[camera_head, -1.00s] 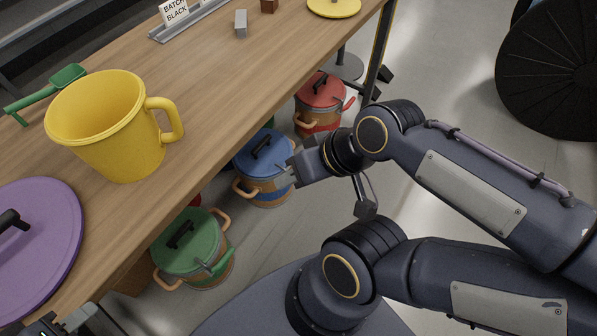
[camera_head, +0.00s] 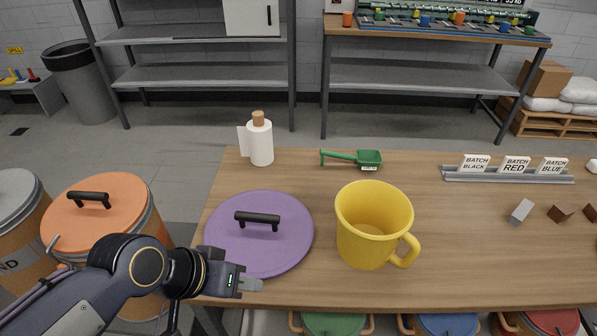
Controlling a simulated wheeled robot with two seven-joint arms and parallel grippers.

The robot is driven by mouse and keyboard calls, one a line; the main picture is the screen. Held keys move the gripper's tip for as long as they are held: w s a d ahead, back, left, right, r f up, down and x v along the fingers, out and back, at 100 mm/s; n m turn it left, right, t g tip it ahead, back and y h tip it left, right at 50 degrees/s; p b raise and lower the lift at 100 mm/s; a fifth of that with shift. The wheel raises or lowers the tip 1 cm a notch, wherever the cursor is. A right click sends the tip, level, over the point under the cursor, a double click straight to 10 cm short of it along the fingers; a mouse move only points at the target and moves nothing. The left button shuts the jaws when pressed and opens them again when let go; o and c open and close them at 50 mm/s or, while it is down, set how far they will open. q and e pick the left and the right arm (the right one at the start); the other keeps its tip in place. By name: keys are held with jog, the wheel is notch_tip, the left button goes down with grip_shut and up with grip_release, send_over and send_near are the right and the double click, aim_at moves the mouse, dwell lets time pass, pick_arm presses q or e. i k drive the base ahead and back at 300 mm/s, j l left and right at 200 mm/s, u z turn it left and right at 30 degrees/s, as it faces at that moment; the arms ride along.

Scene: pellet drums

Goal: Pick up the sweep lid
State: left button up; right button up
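A round purple lid (camera_head: 286,252) with a black bar handle (camera_head: 257,220) lies flat on the left end of the wooden table. It is the only loose lid I see on this table; no sweep label is readable on it. My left gripper (camera_head: 250,285) is at the lid's near edge, by the table's front left corner. Its grey fingers overlap each other in this view, so their gap is hidden. It is apart from the handle. My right gripper is out of view.
A yellow mug-shaped jug (camera_head: 365,242) stands right of the lid. An orange-lidded drum (camera_head: 112,205) stands left of the table. The wooden table (camera_head: 470,245) has free room right of the jug.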

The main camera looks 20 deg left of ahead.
aim_at(267, 233)
jog(key=u, duration=2.9)
jog(key=z, duration=1.8)
jog(key=l+u, duration=0.1)
jog(key=u, duration=0.8)
jog(key=l+u, duration=0.15)
jog(key=u, duration=0.35)
jog(key=k+u, duration=0.1)
jog(key=u, duration=0.35)
jog(key=k+l+u, duration=0.1)
jog(key=k+l, duration=0.25)
